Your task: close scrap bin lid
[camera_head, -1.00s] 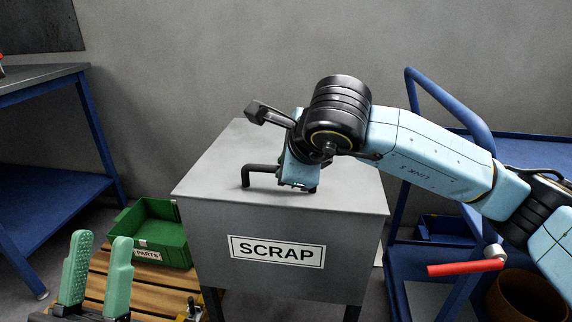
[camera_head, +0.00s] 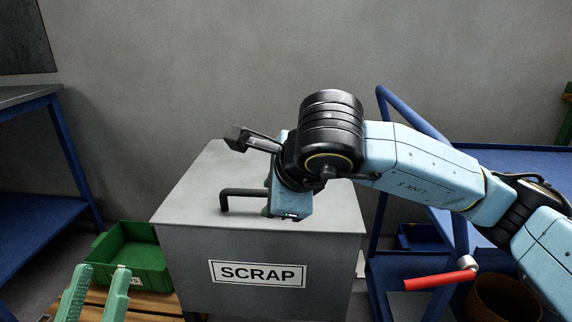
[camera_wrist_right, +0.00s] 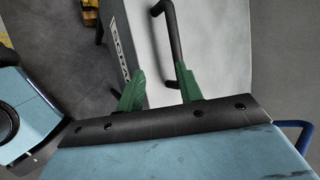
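The grey scrap bin (camera_head: 190,262) stands in the middle of the head view, with a SCRAP label on its front. Its lid (camera_head: 330,205) lies flat across the top, with no gap showing. A black bar handle (camera_head: 240,192) stands on the lid; it also shows in the right wrist view (camera_wrist_right: 174,35). My right gripper (camera_wrist_right: 160,72) is low over the lid's front part beside the handle. Its green fingers are apart, the right one close to the handle's end; contact is unclear. In the head view its wrist mostly hides them. My left gripper (camera_head: 101,270) is open and empty at lower left.
A green parts box (camera_head: 130,258) sits on a wooden slatted surface (camera_head: 150,304) left of the bin. A blue bench (camera_head: 40,195) stands at far left. A blue cart (camera_head: 385,110) with a red-gripped handle (camera_head: 440,280) and a brown round container (camera_head: 500,300) are at right.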

